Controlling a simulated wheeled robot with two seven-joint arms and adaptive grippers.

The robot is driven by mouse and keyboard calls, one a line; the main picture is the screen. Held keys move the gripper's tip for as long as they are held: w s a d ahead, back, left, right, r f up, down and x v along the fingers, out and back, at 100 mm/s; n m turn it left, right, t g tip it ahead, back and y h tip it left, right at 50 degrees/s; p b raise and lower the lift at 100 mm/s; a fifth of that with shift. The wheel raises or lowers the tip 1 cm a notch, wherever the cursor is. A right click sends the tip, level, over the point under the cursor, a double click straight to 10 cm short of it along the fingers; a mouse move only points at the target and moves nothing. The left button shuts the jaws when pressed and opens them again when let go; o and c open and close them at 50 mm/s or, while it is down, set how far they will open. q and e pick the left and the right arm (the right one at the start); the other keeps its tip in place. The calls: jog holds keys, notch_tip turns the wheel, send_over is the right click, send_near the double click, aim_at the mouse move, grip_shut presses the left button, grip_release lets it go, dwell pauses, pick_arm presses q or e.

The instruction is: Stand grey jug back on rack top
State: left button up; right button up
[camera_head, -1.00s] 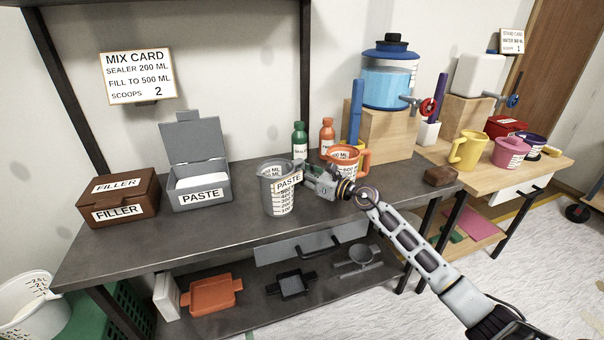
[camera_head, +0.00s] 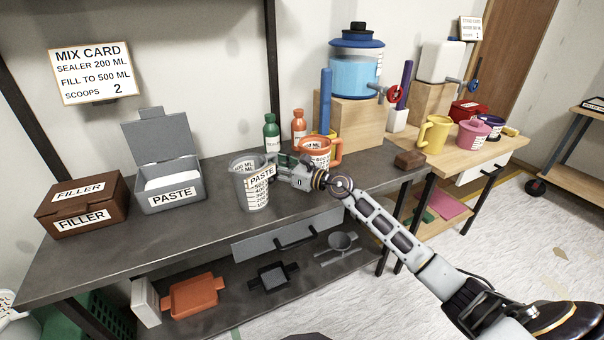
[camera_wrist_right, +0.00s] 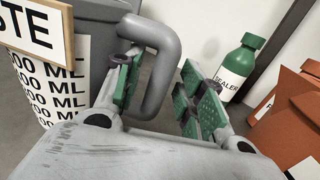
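The grey jug (camera_head: 247,190), with a measuring scale and a PASTE tag, appears upright on the dark rack top (camera_head: 330,187) in the head view. In the right wrist view the jug (camera_wrist_right: 97,40) fills the left side, with its handle (camera_wrist_right: 160,50) towards me. My right gripper (camera_head: 279,168) is at the handle side of the jug. In the wrist view its green-padded fingers (camera_wrist_right: 162,92) are apart, with the handle between them and a gap before the right finger. My left gripper is not in view.
An orange jug (camera_head: 316,150) stands close behind my right gripper, with green (camera_head: 271,133) and orange (camera_head: 299,128) bottles near it. The grey PASTE box (camera_head: 170,192) and brown FILLER box (camera_head: 82,203) are on the left. A brown block (camera_head: 409,160) lies at the right.

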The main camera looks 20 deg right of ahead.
jog(key=shift+v, duration=5.75)
